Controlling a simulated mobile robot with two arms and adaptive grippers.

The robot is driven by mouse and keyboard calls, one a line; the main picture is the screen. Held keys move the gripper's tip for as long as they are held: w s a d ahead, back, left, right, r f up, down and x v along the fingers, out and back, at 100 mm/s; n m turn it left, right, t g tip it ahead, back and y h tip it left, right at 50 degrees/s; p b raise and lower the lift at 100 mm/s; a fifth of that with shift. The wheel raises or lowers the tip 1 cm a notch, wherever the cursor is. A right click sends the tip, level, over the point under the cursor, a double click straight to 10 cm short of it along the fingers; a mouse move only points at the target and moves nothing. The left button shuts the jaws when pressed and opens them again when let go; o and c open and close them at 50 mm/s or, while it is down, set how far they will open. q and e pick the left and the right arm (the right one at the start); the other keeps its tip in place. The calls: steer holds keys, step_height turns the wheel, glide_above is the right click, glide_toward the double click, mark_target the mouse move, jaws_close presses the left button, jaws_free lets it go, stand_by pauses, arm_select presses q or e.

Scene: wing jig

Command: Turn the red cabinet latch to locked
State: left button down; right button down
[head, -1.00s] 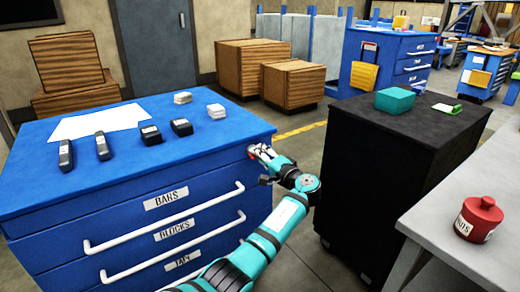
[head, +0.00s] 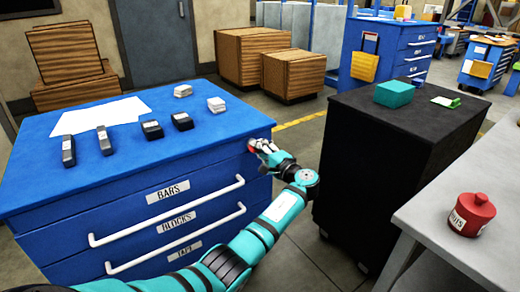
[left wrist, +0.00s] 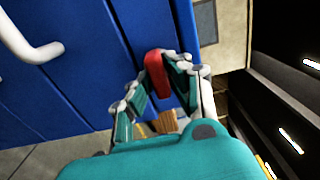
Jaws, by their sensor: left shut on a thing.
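The red latch (left wrist: 156,72) sticks out from the blue cabinet (head: 107,187) near its upper right corner. In the left wrist view it stands between the fingers of my left gripper (left wrist: 160,85), which is shut on it. In the head view my left gripper (head: 264,150) is at the cabinet's right front corner, with a small bit of the red latch (head: 251,146) showing by the fingertips. The fingers hide most of the latch there, so its exact angle is hard to tell. My right gripper is not in view.
White drawer handles (head: 180,226) cross the cabinet front. Several small blocks and a white sheet (head: 103,114) lie on top. A black cabinet (head: 380,165) with a teal box (head: 394,94) stands to the right, across a floor gap. A red canister (head: 472,214) sits on a grey table.

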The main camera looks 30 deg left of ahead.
arm_select(q)
steer(key=c, duration=1.3)
jaws_free()
steer(key=shift+d, duration=0.1)
steer(key=v, duration=1.1)
steer(key=shift+s+d+f, duration=0.1)
steer(key=shift+s+d, duration=0.1)
steer(key=shift+d, duration=0.15)
steer(key=shift+f, duration=0.1)
